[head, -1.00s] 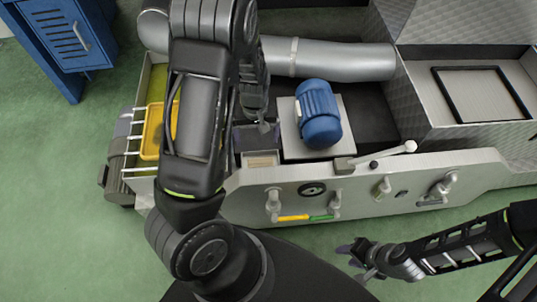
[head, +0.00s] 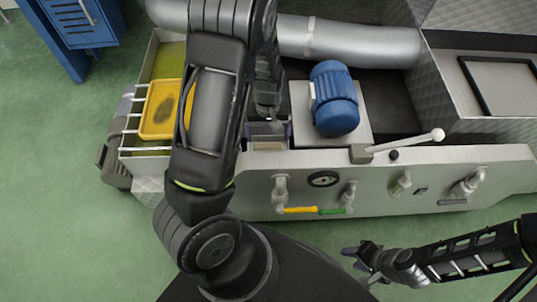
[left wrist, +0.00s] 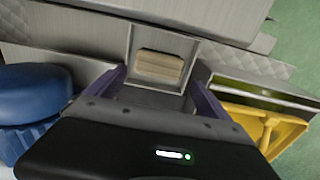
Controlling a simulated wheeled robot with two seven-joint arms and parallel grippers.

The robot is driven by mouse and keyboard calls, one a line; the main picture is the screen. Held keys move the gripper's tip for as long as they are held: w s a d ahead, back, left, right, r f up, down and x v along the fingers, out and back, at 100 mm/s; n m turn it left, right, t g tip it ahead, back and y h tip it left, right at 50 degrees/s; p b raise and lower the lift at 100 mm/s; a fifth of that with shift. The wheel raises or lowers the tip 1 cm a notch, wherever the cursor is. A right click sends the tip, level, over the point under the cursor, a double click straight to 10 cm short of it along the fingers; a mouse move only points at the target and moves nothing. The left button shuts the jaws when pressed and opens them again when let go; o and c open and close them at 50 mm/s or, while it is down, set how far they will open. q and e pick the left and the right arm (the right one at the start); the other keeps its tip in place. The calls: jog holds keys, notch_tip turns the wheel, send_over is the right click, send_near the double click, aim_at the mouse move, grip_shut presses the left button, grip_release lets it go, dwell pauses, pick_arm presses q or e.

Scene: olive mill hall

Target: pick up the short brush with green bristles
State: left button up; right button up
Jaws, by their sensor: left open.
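No green bristles show in either view. A tan, wood-coloured block (left wrist: 160,67) lies in a small grey open box (left wrist: 193,55); I cannot tell whether it is the brush. The box, with a tan patch (head: 268,146) in it, also shows in the head view, left of the blue motor. My left gripper (head: 268,131) is open and empty over this box; in the left wrist view its purple fingers (left wrist: 156,93) stand apart on either side of the box's near part. My right gripper (head: 362,260) looks open and empty, low over the green floor.
A blue motor (head: 335,98) stands right of the box. A yellow tray (head: 160,108) sits on the left, partly behind my left arm. A silver pipe (head: 350,42) runs behind. A white-knobbed lever (head: 410,142) and valves line the machine's front. Green floor in front is clear.

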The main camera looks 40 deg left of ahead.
aim_at(268, 148)
pick_arm(q)
jog(key=shift+f+b, duration=0.4)
jog(key=shift+f, duration=0.85)
jog(key=f+b, duration=0.1)
jog(key=f, duration=0.4)
jog(key=shift+s+d+f+b, duration=0.1)
jog(key=shift+d+b, duration=0.1)
jog(key=shift+b, duration=0.2)
jog(key=shift+c, duration=0.2)
jog(key=c, duration=1.1)
